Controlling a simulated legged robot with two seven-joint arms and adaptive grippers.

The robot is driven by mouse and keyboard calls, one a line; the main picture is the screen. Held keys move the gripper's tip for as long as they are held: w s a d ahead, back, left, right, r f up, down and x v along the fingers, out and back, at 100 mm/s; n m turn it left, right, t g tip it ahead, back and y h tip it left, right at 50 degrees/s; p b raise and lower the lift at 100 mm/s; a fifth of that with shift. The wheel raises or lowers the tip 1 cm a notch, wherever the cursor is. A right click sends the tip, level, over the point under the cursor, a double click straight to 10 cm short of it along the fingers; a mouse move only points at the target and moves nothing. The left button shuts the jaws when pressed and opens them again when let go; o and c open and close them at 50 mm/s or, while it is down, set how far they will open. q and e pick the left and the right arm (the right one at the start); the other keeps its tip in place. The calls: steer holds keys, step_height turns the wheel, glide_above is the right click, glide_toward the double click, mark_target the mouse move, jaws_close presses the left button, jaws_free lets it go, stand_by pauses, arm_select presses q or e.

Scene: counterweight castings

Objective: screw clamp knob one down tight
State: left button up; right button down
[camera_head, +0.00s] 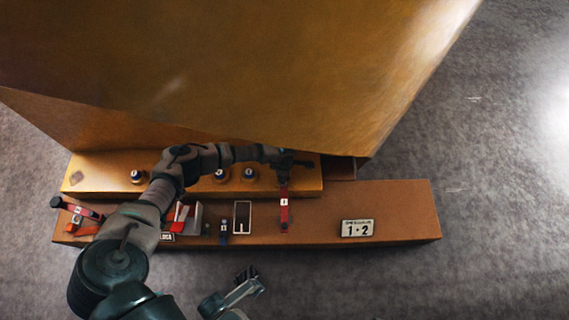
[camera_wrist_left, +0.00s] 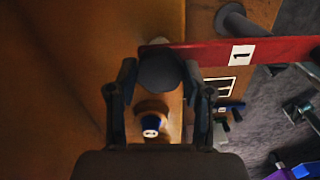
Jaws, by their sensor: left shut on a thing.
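Clamp one is a red bar (camera_head: 284,212) with a white "1" label, reaching from the upper ledge over the lower one. It also shows in the left wrist view (camera_wrist_left: 275,51). Its dark round knob (camera_wrist_left: 160,74) sits at the bar's end, between the fingers of my left gripper (camera_wrist_left: 160,92). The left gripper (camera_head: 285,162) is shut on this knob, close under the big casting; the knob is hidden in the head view. My right gripper (camera_head: 246,274) is in front of the ledges, away from the clamp; its jaw state is unclear.
The big brown casting (camera_head: 230,70) overhangs the upper ledge (camera_head: 100,163). Blue-and-white capped studs (camera_head: 249,174) stand on that ledge. A second red clamp (camera_head: 84,211) lies at the left.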

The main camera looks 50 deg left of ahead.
arm_select(q)
steer(key=shift+s+a, duration=0.15)
steer(key=shift+a, duration=0.1)
steer(key=o, duration=1.2)
steer(key=shift+d, duration=0.1)
step_height(320, 180, up, 12)
steer(key=shift+f, duration=0.1)
